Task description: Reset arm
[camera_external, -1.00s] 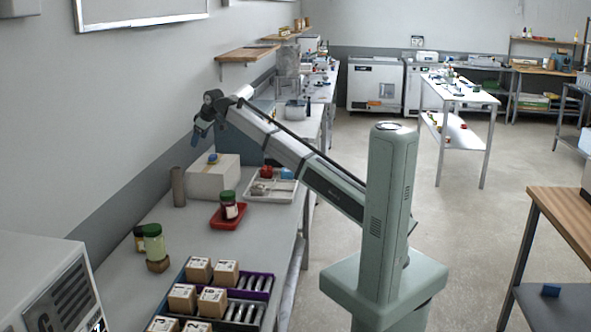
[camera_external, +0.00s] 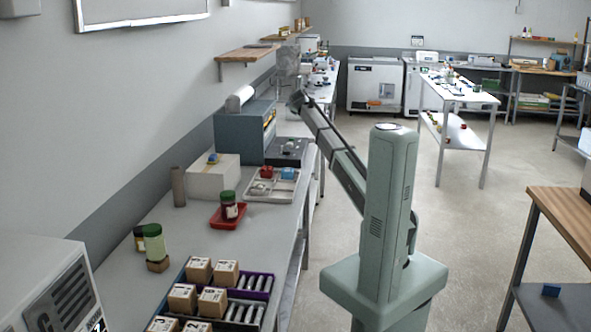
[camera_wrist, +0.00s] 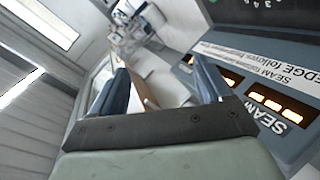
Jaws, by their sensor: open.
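My gripper (camera_wrist: 162,84) is open, with two dark blue fingers well apart and nothing between them in the wrist view. The outer end of my arm is raised over the far part of the left bench in the external view, near a blue-grey cabinet. The fingers are too small to make out there. In the wrist view a dark panel with lit orange buttons (camera_wrist: 265,103) and printed white strips is close on the right.
The blue-grey cabinet (camera_external: 240,133) stands on the left bench (camera_external: 190,228). Nearer are a white box (camera_external: 213,180), a compartment tray (camera_external: 272,190), a red tray (camera_external: 222,222) with a jar, and bins of small cartons (camera_external: 199,270).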

